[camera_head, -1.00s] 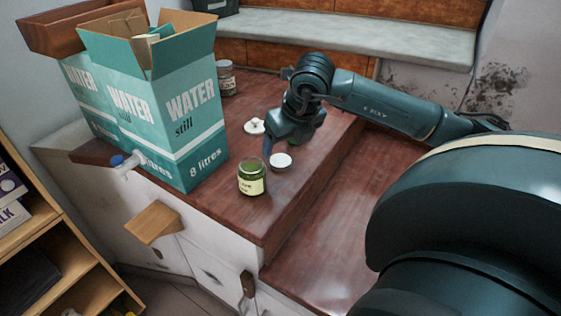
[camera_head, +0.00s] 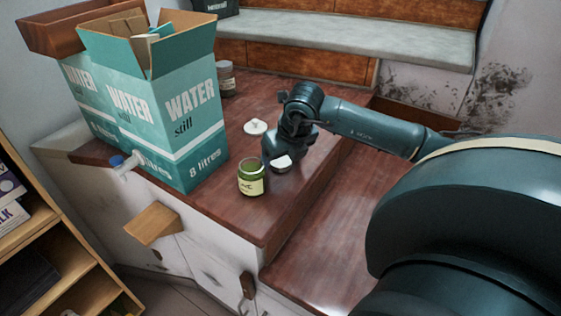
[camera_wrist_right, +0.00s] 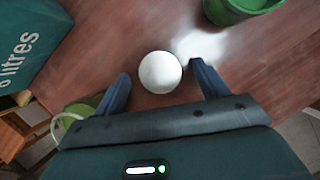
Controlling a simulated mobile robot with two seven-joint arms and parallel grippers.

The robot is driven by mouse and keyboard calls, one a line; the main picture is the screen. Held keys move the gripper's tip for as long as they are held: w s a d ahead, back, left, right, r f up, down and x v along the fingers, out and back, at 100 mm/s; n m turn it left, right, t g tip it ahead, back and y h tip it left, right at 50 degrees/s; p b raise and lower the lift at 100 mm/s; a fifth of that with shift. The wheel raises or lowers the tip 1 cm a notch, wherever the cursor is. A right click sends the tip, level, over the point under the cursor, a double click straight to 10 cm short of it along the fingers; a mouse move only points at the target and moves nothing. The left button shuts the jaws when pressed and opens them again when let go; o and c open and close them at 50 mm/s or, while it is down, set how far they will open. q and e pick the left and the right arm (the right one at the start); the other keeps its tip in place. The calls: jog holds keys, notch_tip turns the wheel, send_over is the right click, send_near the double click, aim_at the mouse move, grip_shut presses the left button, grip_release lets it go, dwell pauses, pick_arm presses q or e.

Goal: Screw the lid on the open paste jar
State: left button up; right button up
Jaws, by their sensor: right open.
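The open paste jar (camera_head: 251,180), green with a pale label, stands upright on the brown wooden top. A white lid (camera_head: 281,163) lies just right of it, partly covered by my right gripper (camera_head: 277,157). In the right wrist view the round white lid (camera_wrist_right: 160,72) shows between and just beyond the two open fingers of the gripper (camera_wrist_right: 160,82), apart from both. A second white lid (camera_head: 255,126) with a small knob lies farther back. My left gripper is out of view.
A large teal water box (camera_head: 160,115) stands left of the jar. A small jar (camera_head: 226,78) stands behind it. The wooden top's front edge is close to the paste jar.

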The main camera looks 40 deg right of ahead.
aim_at(283, 162)
jog(key=c, duration=1)
notch_tip(283, 162, up, 10)
jog(key=shift+r+p, duration=0.1)
jog(key=shift+p, duration=0.5)
jog(key=shift+c, duration=0.2)
